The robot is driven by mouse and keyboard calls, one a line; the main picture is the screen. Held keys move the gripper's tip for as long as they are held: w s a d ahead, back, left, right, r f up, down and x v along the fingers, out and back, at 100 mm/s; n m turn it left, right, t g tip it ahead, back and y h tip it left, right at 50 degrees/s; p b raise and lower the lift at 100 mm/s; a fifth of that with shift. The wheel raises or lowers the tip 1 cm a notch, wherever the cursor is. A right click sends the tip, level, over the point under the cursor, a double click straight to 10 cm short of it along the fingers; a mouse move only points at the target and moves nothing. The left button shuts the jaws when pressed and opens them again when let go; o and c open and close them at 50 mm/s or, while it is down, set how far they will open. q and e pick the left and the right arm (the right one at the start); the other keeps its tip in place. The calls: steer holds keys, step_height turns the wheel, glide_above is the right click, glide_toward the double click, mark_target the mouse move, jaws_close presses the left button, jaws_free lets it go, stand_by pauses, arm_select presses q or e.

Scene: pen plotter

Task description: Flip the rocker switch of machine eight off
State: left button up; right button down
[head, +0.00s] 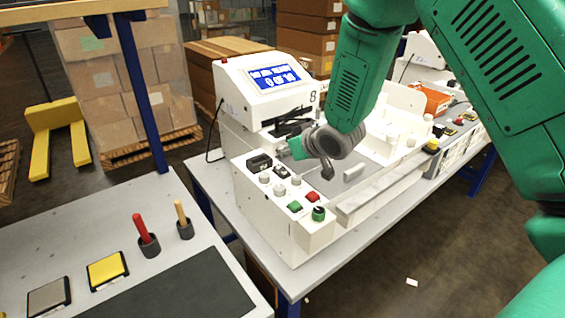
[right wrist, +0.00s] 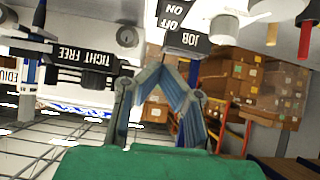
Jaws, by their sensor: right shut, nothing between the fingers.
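Machine eight (head: 262,85) is a white plotter with a lit blue display and an "8" on its side. Its front panel carries two small black switches, one at the back left (head: 259,163) and one beside it (head: 282,172). In the right wrist view, upside down, a black switch plate reads "JOB OFF ON" (right wrist: 185,28) and another black part reads "TIGHT FREE" (right wrist: 85,78). My right gripper (head: 293,149) is shut and empty, above and behind the switches. Its fingertips (right wrist: 168,66) show below the JOB plate, seemingly apart from it. My left gripper is out of view.
White knobs (head: 279,189), a green button (head: 294,206), a red button (head: 312,196) and a green knob (head: 318,213) share the panel. A near table (head: 90,250) holds red and yellow handled tools. Boxes stand behind.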

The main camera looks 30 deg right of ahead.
mark_target(279, 166)
steer(key=f, duration=0.1)
steer(key=w+f, duration=0.1)
steer(key=f, duration=0.1)
steer(key=shift+w+a+f, duration=0.15)
steer(key=shift+f, duration=0.4)
steer(key=shift+d+f, duration=0.3)
steer(key=shift+d, duration=0.05)
steer(key=shift+a, duration=0.1)
steer(key=shift+w+f, duration=0.1)
steer(key=shift+f, duration=0.15)
steer(key=shift+a, duration=0.1)
